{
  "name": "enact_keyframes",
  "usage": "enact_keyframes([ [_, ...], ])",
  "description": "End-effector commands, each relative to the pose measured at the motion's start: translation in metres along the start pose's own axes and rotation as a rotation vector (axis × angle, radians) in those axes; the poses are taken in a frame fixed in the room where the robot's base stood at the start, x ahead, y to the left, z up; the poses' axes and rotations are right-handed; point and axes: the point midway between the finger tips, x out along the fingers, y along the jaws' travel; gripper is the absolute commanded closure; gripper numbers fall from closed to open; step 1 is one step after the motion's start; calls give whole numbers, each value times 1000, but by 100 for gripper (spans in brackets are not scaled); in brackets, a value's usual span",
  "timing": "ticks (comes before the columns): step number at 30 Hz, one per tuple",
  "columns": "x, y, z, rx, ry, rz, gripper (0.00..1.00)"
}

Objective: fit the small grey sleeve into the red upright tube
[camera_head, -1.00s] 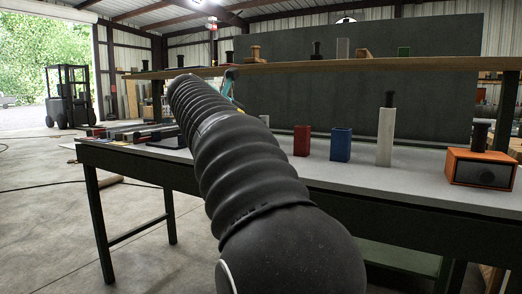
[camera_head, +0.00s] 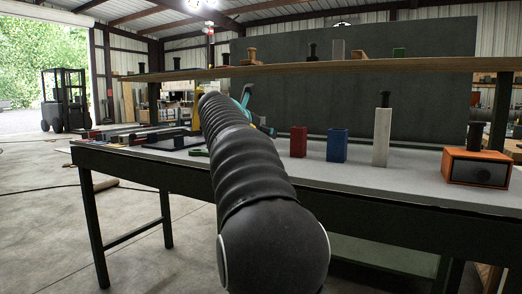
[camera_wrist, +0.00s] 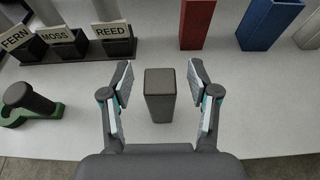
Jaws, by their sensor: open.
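The small grey sleeve (camera_wrist: 160,98) stands upright on the table between the fingers of my gripper (camera_wrist: 160,76) in the wrist view. My gripper is open, with a gap on each side of the sleeve. The red upright tube (camera_wrist: 197,24) stands beyond the sleeve, a little to the right. It also shows in the head view (camera_head: 299,142), right of my arm. In the head view the sleeve is hidden behind my arm, and only teal parts of the gripper show.
A blue tube (camera_wrist: 268,24) stands right of the red one. Farther right are a tall pale post (camera_head: 381,137) and an orange box (camera_head: 477,168). A dark rack labelled FERN, MOSS and REED (camera_wrist: 75,54) and a green piece with a black knob (camera_wrist: 28,104) lie left.

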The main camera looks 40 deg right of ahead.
Motion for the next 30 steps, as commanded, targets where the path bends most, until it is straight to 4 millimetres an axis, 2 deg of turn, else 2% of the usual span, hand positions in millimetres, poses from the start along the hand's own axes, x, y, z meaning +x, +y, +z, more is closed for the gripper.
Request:
enact_keyframes([
  [3,0,0,0,0,0,0,40],
  [4,0,0,0,0,0,0,45],
  [9,0,0,0,0,0,0,87],
  [11,-1,0,0,0,0,0,100],
  [21,-2,0,5,1,-1,0,100],
  [25,-8,0,21,2,-2,0,100],
  [30,-20,0,53,3,-2,0,100],
])
